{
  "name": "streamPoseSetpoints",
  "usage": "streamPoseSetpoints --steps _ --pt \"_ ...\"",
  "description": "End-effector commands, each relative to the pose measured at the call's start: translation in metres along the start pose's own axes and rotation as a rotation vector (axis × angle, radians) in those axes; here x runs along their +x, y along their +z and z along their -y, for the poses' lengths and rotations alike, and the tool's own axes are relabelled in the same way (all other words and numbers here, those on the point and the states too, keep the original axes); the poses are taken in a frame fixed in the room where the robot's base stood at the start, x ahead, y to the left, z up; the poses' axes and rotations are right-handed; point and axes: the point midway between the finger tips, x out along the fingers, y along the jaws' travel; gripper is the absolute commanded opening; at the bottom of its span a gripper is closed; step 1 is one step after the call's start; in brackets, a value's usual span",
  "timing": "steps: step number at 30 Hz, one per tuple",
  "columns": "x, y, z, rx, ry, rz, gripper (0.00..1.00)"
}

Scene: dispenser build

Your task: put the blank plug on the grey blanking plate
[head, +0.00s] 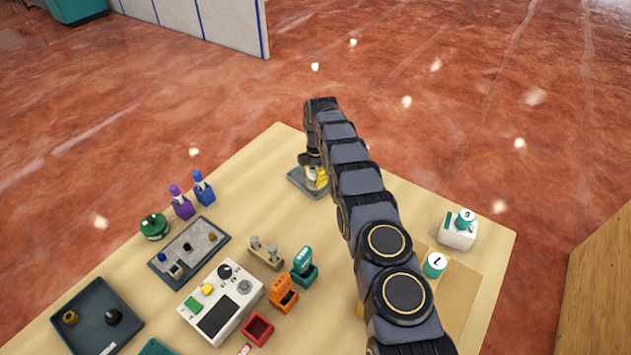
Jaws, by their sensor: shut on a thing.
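My gripper (315,180) is at the far end of the table, low over a small dark grey plate, which I take for the grey blanking plate (297,179). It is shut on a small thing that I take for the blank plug. The fingers and the arm hide most of that thing, and yellow shows around the fingertips. I cannot tell whether the plug touches the plate. The plate lies flat, and my gripper covers its middle and right part.
A dark tray (69,344), a grey board with small parts (212,258) and a white control box (247,304) stand at left. Orange (283,294) and teal (304,266) pieces stand near the middle. Numbered teal cylinders (434,265) are at right. Table around the plate is mostly clear.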

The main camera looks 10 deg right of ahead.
Motion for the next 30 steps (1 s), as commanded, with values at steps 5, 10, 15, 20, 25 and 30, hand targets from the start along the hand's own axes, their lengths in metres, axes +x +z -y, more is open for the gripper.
streamPoseSetpoints --steps 5,10,15,20,25,30 --pt "0.018 0.000 0.001 0.000 -0.002 0.000 0.00" --pt "0.017 0.000 0.001 0.000 -0.001 0.000 0.00" --pt "0.021 0.000 0.000 0.000 0.000 0.000 0.37" --pt "0.021 0.000 0.001 0.000 -0.001 0.000 0.68" --pt "0.021 0.000 0.001 0.000 -0.001 0.000 0.68" --pt "0.018 -0.001 0.001 -0.001 -0.001 -0.001 0.68"
